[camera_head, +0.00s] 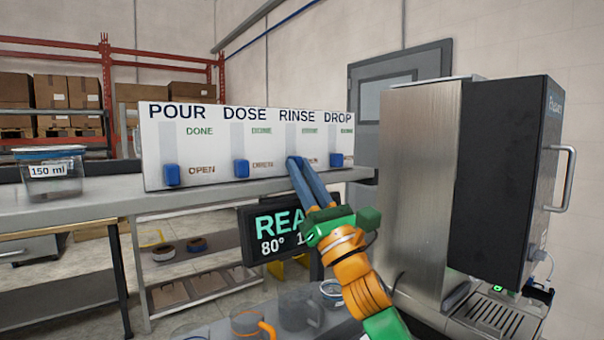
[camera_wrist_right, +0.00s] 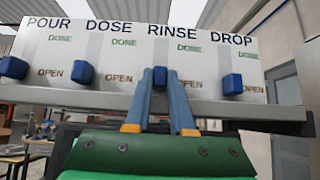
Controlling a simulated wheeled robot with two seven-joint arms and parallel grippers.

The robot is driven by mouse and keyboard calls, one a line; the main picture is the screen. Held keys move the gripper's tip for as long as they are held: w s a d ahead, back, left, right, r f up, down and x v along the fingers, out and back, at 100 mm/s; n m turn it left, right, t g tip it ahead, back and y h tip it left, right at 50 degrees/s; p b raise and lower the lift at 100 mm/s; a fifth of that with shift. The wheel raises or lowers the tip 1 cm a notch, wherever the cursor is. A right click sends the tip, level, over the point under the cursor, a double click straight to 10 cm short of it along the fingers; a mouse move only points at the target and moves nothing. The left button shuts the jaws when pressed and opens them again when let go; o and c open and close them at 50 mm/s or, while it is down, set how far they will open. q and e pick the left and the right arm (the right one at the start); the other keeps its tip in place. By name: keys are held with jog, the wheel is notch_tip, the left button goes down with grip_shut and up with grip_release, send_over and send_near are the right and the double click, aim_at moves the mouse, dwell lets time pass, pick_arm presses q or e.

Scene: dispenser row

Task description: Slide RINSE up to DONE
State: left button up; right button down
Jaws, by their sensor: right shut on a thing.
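A white panel (camera_head: 221,150) carries four columns headed POUR, DOSE, RINSE and DROP. The RINSE column has a green DONE label (camera_wrist_right: 188,47) above and an OPEN label (camera_wrist_right: 190,84) below. My right gripper (camera_head: 298,161) reaches up to the RINSE column from the lower right. In the right wrist view, its two fingers (camera_wrist_right: 165,77) are shut on the blue RINSE slider (camera_wrist_right: 160,78), which sits low, about level with OPEN. The fingers largely hide this slider in the head view. My left gripper is not in view.
Blue sliders for POUR (camera_head: 171,174), DOSE (camera_head: 241,168) and DROP (camera_head: 336,160) sit low beside it. A 150 ml container (camera_head: 52,178) stands left on the grey shelf. A display (camera_head: 275,234) hangs below the panel. A tall steel-and-black machine (camera_head: 420,190) stands right.

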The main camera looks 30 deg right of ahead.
dwell(0.3)
notch_tip(320, 180, up, 6)
jog(key=p, duration=0.5)
jog(key=shift+r, duration=0.1)
jog(key=c, duration=0.8)
grip_release()
jog(key=shift+w, duration=0.1)
jog(key=shift+o, duration=0.2)
jog(key=b, duration=0.5)
send_near(291, 118)
jog(key=v, duration=0.2)
